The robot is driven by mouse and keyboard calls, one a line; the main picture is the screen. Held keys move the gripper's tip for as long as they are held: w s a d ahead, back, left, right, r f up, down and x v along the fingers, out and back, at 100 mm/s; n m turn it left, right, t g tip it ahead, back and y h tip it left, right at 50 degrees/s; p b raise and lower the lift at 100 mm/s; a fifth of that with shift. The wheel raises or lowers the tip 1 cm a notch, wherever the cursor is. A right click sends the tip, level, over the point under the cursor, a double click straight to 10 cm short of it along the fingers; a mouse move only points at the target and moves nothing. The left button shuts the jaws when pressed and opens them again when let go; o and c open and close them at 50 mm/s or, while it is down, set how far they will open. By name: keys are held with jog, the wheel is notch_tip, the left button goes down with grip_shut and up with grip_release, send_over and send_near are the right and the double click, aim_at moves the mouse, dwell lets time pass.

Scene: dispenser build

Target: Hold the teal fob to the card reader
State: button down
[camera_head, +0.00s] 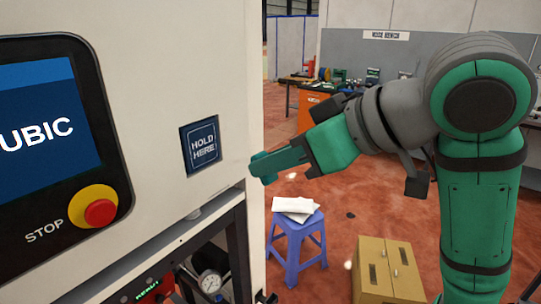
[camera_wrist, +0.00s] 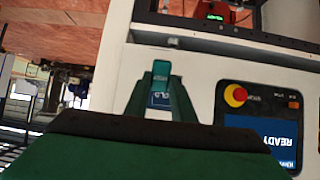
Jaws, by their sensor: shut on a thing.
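The card reader (camera_head: 200,146) is a dark blue square panel marked "HOLD HERE!" on the white machine front in the head view. In the wrist view its blue face (camera_wrist: 160,99) shows partly, behind the fob and between the fingers. My gripper (camera_head: 267,168) is shut on the teal fob (camera_wrist: 161,72), which sticks out past the fingertips. In the head view the teal fob (camera_head: 258,168) is to the right of the reader and slightly lower, near the machine's right edge. It looks apart from the reader.
The machine carries a screen (camera_head: 42,112) and a red stop button (camera_head: 100,212) left of the reader. A blue stool (camera_head: 297,240) with white papers and a cardboard box (camera_head: 388,272) stand on the reddish floor. An orange cabinet (camera_head: 308,112) is farther back.

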jog(key=shift+y, duration=0.3)
jog(key=shift+w+a+r, duration=0.25)
jog(key=shift+w+a, duration=0.35)
jog(key=shift+a, duration=0.85)
jog(key=shift+w+a+r, duration=0.2)
jog(key=shift+w+a, duration=0.45)
jog(key=shift+a, duration=0.75)
jog(key=shift+w+a+r, duration=0.25)
jog(key=shift+w+a, duration=0.35)
jog(key=shift+a, duration=0.85)
jog(key=shift+d, duration=0.1)
jog(key=s+d, duration=0.5)
jog(key=d, duration=0.3)
jog(key=shift+s, duration=0.25)
